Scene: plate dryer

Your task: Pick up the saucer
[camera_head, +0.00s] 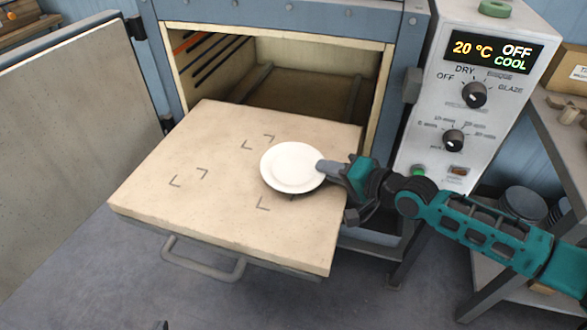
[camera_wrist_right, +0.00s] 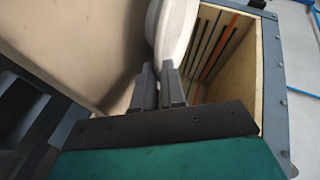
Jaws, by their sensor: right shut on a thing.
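The saucer (camera_head: 292,168) is a round white plate over the right part of the pulled-out beige shelf (camera_head: 160,215) in the head view. My right gripper (camera_head: 326,170) is shut on its right rim. In the right wrist view the saucer (camera_wrist_right: 176,32) stands at the fingertips of the same gripper (camera_wrist_right: 160,78), its edge between the fingers. I cannot tell for sure whether the saucer touches the shelf or is a little above it. The fingers hide a small part of the rim. My left gripper is not in view.
The dryer's open chamber (camera_head: 300,52) is behind the shelf, and its door (camera_head: 65,140) stands open at the left. A control panel (camera_head: 470,100) with a display and knobs is at the right. The shelf's left part, with corner marks, is bare. A handle (camera_head: 205,262) sticks out in front.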

